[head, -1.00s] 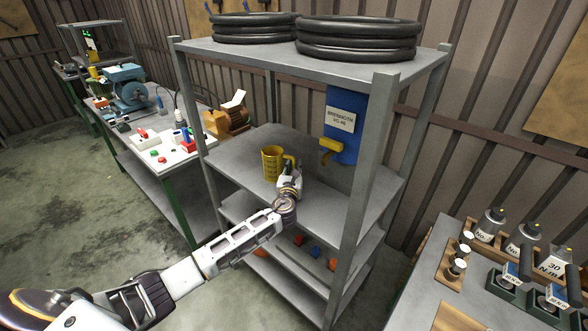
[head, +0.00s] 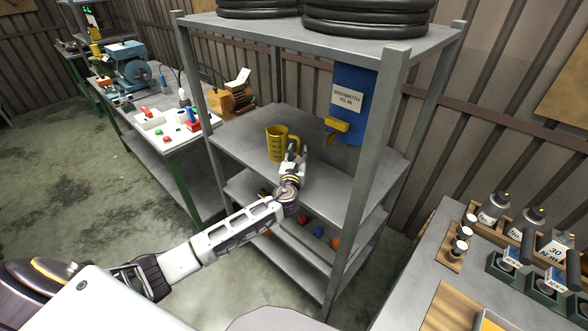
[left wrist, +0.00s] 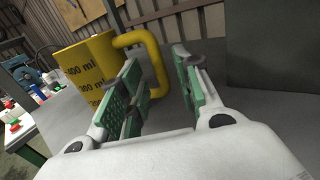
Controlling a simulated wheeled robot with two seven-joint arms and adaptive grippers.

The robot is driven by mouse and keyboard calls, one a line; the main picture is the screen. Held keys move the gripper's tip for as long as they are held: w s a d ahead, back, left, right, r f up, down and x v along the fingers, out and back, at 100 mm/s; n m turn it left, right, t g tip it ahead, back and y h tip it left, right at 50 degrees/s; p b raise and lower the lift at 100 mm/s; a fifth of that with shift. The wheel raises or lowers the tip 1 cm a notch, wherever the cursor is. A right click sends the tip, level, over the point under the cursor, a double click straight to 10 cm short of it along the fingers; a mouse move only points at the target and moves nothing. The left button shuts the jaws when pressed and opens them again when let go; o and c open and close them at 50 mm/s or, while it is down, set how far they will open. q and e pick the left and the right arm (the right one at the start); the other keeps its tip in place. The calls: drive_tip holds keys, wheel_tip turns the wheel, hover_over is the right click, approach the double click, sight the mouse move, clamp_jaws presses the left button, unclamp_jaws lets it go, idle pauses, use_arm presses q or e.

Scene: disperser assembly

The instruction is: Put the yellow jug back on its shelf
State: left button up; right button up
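The yellow jug (head: 276,144) stands upright on the grey rack's middle shelf (head: 240,132), near its left part. Its handle faces my left gripper (head: 293,154), which reaches in low over the shelf from the front. In the left wrist view, the jug (left wrist: 88,68) shows black volume marks. The left gripper's green-padded fingers (left wrist: 160,85) are apart, with the lower part of the handle showing in the gap between them. I cannot tell whether either finger touches it. My right gripper is not in view.
A blue drum (head: 347,100) with a yellow tap (head: 337,125) is at the back of the rack. Rack posts (head: 368,180) stand close to my left arm. Black tyres (head: 368,17) lie on top. Benches with tools and bottles (head: 493,207) flank the rack.

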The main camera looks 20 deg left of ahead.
use_arm(q)
drive_tip(key=shift+v, duration=4.05)
